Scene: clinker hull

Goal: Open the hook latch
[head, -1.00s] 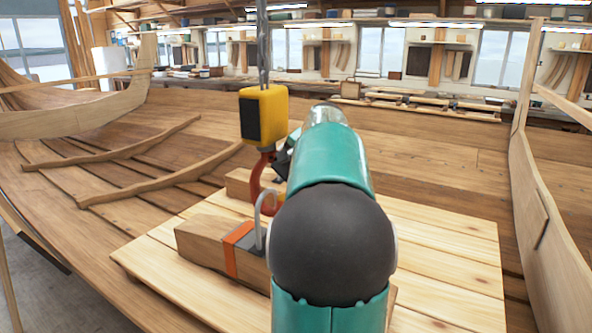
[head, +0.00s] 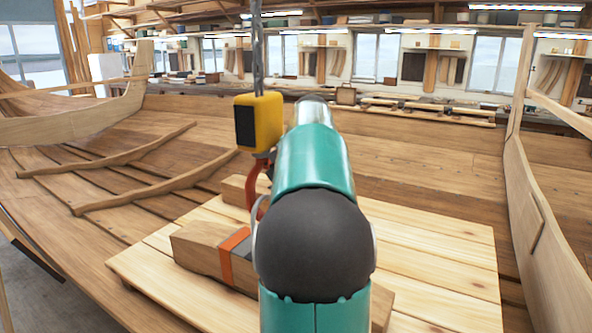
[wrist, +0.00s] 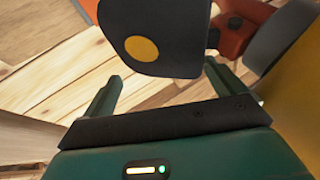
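A yellow hoist block (head: 258,123) hangs on a chain, and a red hook (head: 252,187) hangs beneath it. My arm covers much of the hook in the head view. In the wrist view, a red piece of the hook (wrist: 238,38) shows at the upper right. A dark grey plate with a yellow disc (wrist: 150,40), apparently the latch tab, lies ahead of my gripper (wrist: 162,75). The two green fingers are open and apart, with the plate's lower edge seen between them. I cannot tell whether they touch it. A grey loop (head: 255,238) stands at the strapped beam under the hook.
A wooden beam with an orange strap (head: 234,242) lies on a pale plank platform (head: 440,235). The yellow block (wrist: 299,105) fills the right edge of the wrist view, close to my gripper. Curved hull planking and ribs (head: 150,190) lie left; a raised wooden side (head: 545,220) stands right.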

